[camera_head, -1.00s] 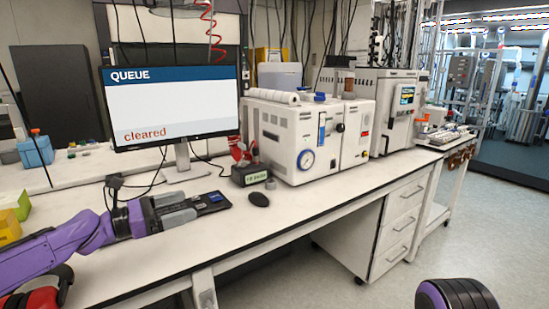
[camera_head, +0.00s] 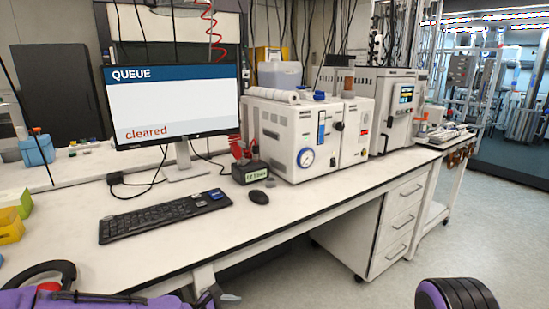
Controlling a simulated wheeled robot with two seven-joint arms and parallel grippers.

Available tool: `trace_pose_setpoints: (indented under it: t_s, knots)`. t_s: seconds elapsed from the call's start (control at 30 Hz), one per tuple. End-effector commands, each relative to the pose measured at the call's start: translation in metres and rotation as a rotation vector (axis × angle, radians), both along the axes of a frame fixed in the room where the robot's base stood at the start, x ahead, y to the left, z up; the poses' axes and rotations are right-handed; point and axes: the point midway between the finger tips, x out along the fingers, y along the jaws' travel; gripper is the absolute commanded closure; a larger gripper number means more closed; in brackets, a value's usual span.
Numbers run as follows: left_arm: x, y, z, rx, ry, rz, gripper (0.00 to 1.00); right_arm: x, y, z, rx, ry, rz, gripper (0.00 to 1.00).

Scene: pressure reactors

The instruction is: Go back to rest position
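My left arm is at the bottom left edge of the head view, low in front of the bench. A grey tip of my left gripper (camera_head: 228,297) just shows at the bottom edge; most of the gripper is cut off, so I cannot tell whether it is open or shut. My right arm shows only as a black and purple part at the bottom right; its gripper is out of view. The black keyboard (camera_head: 160,217) lies on the bench, clear of the arm. The monitor (camera_head: 170,106) reads "QUEUE" and "cleared".
The white bench (camera_head: 130,258) has a clear front part. A mouse (camera_head: 258,198), a small dark box with a lit display (camera_head: 251,172) and white instruments (camera_head: 300,138) stand on it. Yellow and green boxes (camera_head: 12,222) are at the far left. Drawers (camera_head: 400,222) stand under the bench.

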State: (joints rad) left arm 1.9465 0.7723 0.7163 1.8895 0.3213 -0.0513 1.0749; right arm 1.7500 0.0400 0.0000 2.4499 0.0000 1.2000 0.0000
Motion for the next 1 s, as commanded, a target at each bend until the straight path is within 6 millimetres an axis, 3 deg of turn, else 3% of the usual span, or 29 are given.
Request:
trace_pose_setpoints:
  t_s: [0.03,0.17,0.3,0.4,0.53,0.6,0.7,0.8,1.0]
  knots:
    - [-0.024,-0.006,-0.032,0.086,0.013,-0.043,0.06,0.000,0.000,0.000,0.000,0.000,0.000,0.57]
    - [-0.091,0.000,-0.106,0.342,0.014,-0.167,0.06,0.000,0.000,0.000,0.000,0.000,0.000,0.57]
    - [-0.172,0.034,-0.169,0.642,-0.004,-0.355,0.06,0.000,0.000,0.000,0.000,0.000,0.000,0.57]
    - [-0.231,0.076,-0.196,0.870,-0.030,-0.532,0.06,0.000,0.000,0.000,0.000,0.000,0.000,0.57]
    - [-0.290,0.140,-0.203,1.150,-0.076,-0.783,0.06,0.000,0.000,0.000,0.000,0.000,0.000,0.57]
    - [-0.309,0.169,-0.197,1.268,-0.101,-0.898,0.06,0.000,0.000,0.000,0.000,0.000,0.000,0.57]
    - [-0.322,0.196,-0.187,1.379,-0.126,-1.005,0.06,0.000,0.000,0.000,0.000,0.000,0.000,0.57]
    - [-0.326,0.206,-0.183,1.421,-0.138,-1.048,0.06,0.000,0.000,0.000,0.000,0.000,0.000,0.57]
    - [-0.325,0.207,-0.182,1.425,-0.139,-1.048,0.06,0.000,0.000,0.000,0.000,0.000,0.000,0.57]
